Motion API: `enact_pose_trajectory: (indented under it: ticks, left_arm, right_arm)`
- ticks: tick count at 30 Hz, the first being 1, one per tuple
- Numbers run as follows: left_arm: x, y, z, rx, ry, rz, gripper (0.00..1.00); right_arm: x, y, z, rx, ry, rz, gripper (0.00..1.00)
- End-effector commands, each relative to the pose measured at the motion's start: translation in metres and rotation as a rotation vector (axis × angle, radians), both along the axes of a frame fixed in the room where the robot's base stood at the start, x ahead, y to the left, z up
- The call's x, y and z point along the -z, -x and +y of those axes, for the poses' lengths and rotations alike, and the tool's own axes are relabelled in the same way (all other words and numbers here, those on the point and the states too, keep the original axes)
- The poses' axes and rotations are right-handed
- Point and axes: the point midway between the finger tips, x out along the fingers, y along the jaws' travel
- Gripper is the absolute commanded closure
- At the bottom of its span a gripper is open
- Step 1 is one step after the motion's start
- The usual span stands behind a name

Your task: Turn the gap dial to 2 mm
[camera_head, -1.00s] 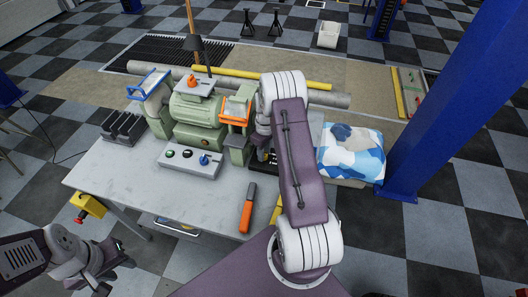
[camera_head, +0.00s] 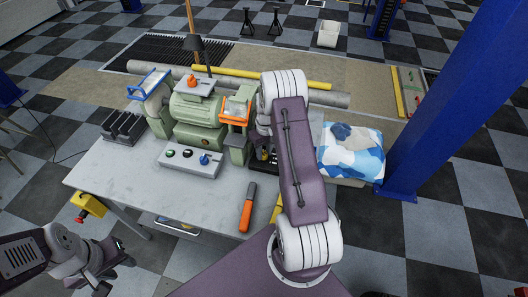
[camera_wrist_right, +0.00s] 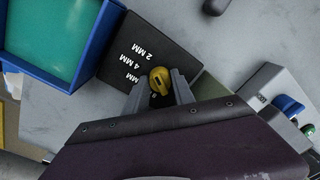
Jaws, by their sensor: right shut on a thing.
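The gap dial is a yellow knob (camera_wrist_right: 160,78) on a black plate (camera_wrist_right: 143,50) with white marks; "2 MM" and "4 MM" are readable, a third mark is partly cut off by a finger. My right gripper (camera_wrist_right: 161,96) has its two grey fingers on either side of the knob and is shut on it. I cannot tell which mark the knob points to. My left gripper (camera_head: 116,274) is open and empty at the lower left, off the table.
A green bench grinder (camera_head: 198,112) stands on the grey table (camera_head: 115,180). A switch box (camera_head: 190,160) with small knobs sits before it. An orange-handled tool (camera_head: 247,212) lies near the front edge. A blue tray (camera_wrist_right: 90,60) adjoins the plate. A cloth bundle (camera_head: 352,150) is at right.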

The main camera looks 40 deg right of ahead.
Motion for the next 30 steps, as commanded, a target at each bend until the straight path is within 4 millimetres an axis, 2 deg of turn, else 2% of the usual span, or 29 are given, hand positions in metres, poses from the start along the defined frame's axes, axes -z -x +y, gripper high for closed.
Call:
enact_pose_trajectory:
  ticks: [6,7,9,20,30]
  left_arm:
    - [0.000,0.000,0.000,0.000,0.000,0.000,0.64]
    - [0.000,0.000,0.000,0.000,0.000,0.000,0.64]
    - [0.000,0.000,0.000,0.000,0.000,0.000,0.64]
    - [0.001,0.000,0.000,0.000,0.000,0.000,0.64]
    - [0.008,0.000,0.000,0.000,0.000,0.000,0.64]
  right_arm:
    - [0.000,0.000,0.000,0.002,0.000,-0.001,1.00]
    - [0.000,0.000,0.000,0.002,0.000,-0.001,0.67]
    - [0.000,0.000,0.000,0.002,0.000,-0.001,0.48]
    - [-0.005,-0.001,-0.001,0.000,0.001,-0.003,0.48]
    - [-0.074,-0.001,-0.004,0.001,0.001,-0.005,0.48]
